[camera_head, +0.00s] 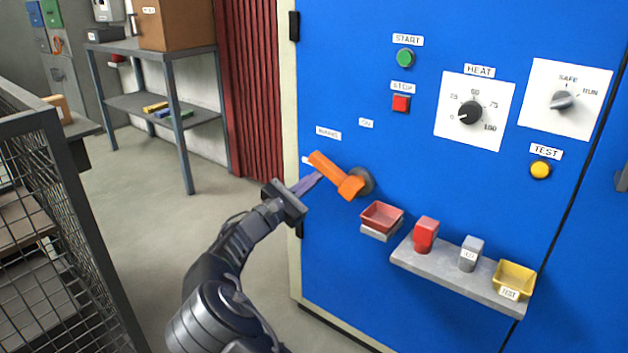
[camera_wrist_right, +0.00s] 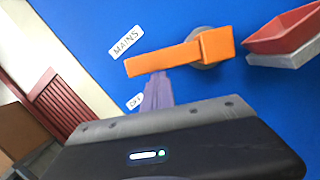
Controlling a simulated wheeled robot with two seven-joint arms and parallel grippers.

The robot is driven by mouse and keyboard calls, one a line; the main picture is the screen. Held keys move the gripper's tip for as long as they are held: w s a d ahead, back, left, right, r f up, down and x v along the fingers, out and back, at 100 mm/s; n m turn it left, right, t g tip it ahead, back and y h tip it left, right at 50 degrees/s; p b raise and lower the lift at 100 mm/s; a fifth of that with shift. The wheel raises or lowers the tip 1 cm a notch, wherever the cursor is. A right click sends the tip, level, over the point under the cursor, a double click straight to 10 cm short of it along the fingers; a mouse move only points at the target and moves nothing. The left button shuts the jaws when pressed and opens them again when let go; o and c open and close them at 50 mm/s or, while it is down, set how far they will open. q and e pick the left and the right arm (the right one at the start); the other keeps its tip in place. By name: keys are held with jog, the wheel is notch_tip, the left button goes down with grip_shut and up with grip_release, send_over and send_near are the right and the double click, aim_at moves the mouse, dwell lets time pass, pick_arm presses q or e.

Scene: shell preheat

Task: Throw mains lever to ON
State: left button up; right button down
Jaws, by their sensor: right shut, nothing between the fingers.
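The orange mains lever (camera_head: 335,175) sticks out from a dark round pivot on the blue cabinet and slants up and left, toward the MAINS label (camera_head: 328,133). The ON label (camera_head: 366,123) is above the pivot. In the right wrist view the lever (camera_wrist_right: 180,55) spans the upper middle, with the OFF label (camera_wrist_right: 134,100) below its free end. My right gripper (camera_head: 314,180) is shut and empty, its purple fingers just below the lever. In the wrist view the fingertips (camera_wrist_right: 158,80) meet the lever's lower edge; I cannot tell whether they touch. My left gripper is out of view.
A red tray (camera_head: 382,216) sits right of and below the lever. A grey shelf (camera_head: 445,273) holds a red block, a grey block and a yellow bin (camera_head: 515,279). A mesh cage (camera_head: 60,220) stands at left. Floor between cage and cabinet is clear.

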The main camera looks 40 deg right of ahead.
aim_at(320, 163)
jog(key=r+m, duration=0.1)
jog(key=r+m+g+p, duration=0.1)
jog(key=r+m, duration=0.1)
jog(key=shift+s+d+m+p, duration=0.1)
jog(key=shift+s+m+p, duration=0.1)
jog(key=shift+m+p, duration=0.1)
jog(key=shift+s+r+m+g+p, duration=0.35)
jog(key=shift+r+m, duration=0.2)
jog(key=shift+m, duration=0.45)
jog(key=shift+s+d+r+m+g+y, duration=0.1)
jog(key=shift+s+r+m+g+y, duration=0.15)
jog(key=shift+m, duration=0.3)
jog(key=shift+s+d+r+m+y, duration=0.1)
jog(key=shift+r+m, duration=0.2)
jog(key=shift+m, duration=0.25)
jog(key=m, duration=0.1)
jog(key=s+r+m, duration=0.1)
jog(key=m, duration=0.1)
jog(key=shift+s+d+r+g+y, duration=0.2)
jog(key=shift+g+y, duration=0.05)
jog(key=shift+g, duration=0.05)
jog(key=shift+s+d+r+m+y, duration=0.15)
jog(key=shift+s+r+m, duration=0.1)
jog(key=shift+s+m, duration=0.3)
jog(key=shift+s+d+r+m+y, duration=0.1)
jog(key=shift+s+r+m+y, duration=0.2)
jog(key=shift+m, duration=0.5)
jog(key=shift+s+d+r+m+y, duration=0.1)
jog(key=shift+s+d+r+m, duration=0.05)
jog(key=shift+s+m, duration=0.45)
